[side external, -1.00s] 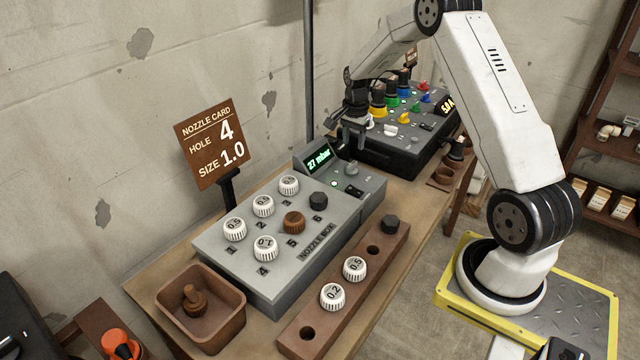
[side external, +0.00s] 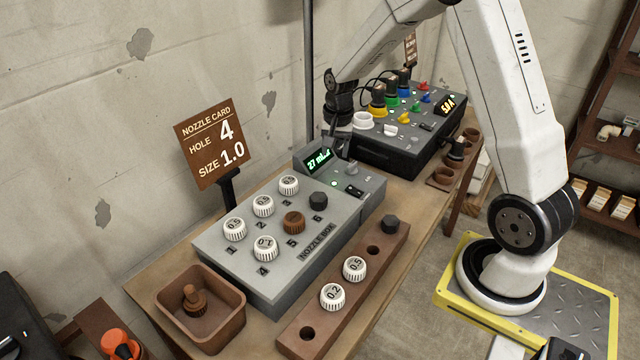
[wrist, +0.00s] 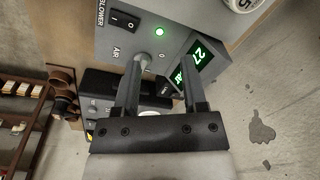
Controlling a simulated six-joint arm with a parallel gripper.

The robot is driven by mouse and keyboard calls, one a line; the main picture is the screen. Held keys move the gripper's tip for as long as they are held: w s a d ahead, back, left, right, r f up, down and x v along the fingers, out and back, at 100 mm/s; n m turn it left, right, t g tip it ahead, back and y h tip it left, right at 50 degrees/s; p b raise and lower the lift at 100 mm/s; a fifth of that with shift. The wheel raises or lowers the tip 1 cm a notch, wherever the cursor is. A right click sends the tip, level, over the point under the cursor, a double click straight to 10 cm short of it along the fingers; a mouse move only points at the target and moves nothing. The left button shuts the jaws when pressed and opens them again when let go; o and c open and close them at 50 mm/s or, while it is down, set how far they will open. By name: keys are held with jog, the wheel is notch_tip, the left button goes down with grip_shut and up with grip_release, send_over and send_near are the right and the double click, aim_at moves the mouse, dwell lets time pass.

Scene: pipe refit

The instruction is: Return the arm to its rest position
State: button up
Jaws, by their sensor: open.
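My gripper (side external: 340,152) hangs pointing down near the display end of the grey nozzle box (side external: 285,283). In the wrist view, its two fingers (wrist: 164,75) stand apart with nothing held between them. They are close to the air knob (wrist: 141,60) and the green display (wrist: 200,60), partly in front of both. In the side view, a finger covers the right part of the display (side external: 319,160). Whether a finger touches the knob or box, I cannot tell.
White caps, a brown cap (side external: 294,222) and a dark cap (side external: 318,201) sit on the box. A black panel (side external: 385,160) with coloured connectors stands behind my gripper. A nozzle card (side external: 211,143) stands left. A brown rack (side external: 316,318) and tray (side external: 222,333) are in front.

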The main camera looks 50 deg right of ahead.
jog(key=s+a+r+n+t, duration=0.1)
jog(key=s+a+r+n, duration=0.1)
jog(key=s+a+n, duration=1)
jog(key=s+a, duration=0.2)
jog(key=a, duration=0.2)
jog(key=shift+a+t, duration=0.3)
jog(key=shift+a, duration=0.1)
